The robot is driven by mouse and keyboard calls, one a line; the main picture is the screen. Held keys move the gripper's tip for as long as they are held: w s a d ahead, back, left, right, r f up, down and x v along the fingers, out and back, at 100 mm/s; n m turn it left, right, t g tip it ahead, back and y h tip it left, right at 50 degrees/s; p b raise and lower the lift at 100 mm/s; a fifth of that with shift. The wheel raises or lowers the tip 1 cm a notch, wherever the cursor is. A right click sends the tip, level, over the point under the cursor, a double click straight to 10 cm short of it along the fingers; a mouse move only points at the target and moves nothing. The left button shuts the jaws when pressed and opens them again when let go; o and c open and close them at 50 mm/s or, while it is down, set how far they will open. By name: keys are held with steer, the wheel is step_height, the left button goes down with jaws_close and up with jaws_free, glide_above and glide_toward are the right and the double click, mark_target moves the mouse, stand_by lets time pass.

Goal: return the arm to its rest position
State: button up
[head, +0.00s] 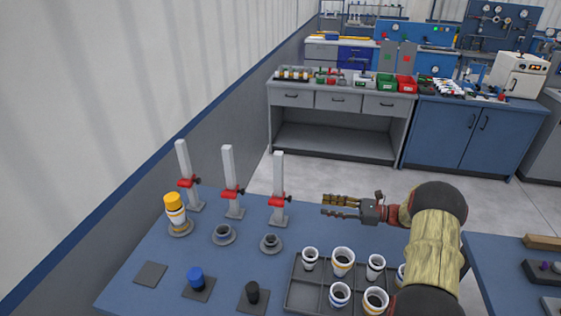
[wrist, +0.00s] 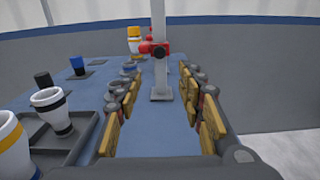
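My gripper (head: 325,205) is above the right part of the blue table, pointing left. Its fingers are apart with nothing between them. In the wrist view, the finger pads (wrist: 163,85) stand on both sides of a grey post with a red clamp (wrist: 160,48), which is farther off. White ringed pipe pieces (head: 343,260) stand in a dark tray (head: 293,284) near my arm, which hides part of the tray. A white piece with an orange top (head: 175,207) stands upright on the leftmost round base.
Three upright posts (head: 228,175) with red clamps line the table's back. Two other round bases (head: 222,235) have no tall piece on them. A blue piece (head: 196,277) and a black piece (head: 252,292) stand on square pads. Another table (head: 490,262) is at right.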

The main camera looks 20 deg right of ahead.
steer(key=s+a+r+n+g+h, duration=0.35)
steer(key=s+a+r+n, duration=0.2)
steer(key=a, duration=0.55)
steer(key=s+a+r+n+g+h, duration=0.2)
steer(key=s+a+r+n+g, duration=0.4)
steer(key=a, duration=0.5)
steer(key=s+a+r+n+t+h, duration=0.1)
steer(key=s+r+n+t+h, duration=0.1)
steer(key=s+n, duration=0.4)
steer(key=s+a+r+n+t+h, duration=0.2)
steer(key=s+n+h, duration=0.5)
steer(key=s, duration=0.9)
steer(key=shift+a+r+t, duration=0.3)
steer(key=shift+r+t, duration=0.25)
steer(key=shift+r, duration=0.45)
steer(key=shift+h, duration=0.25)
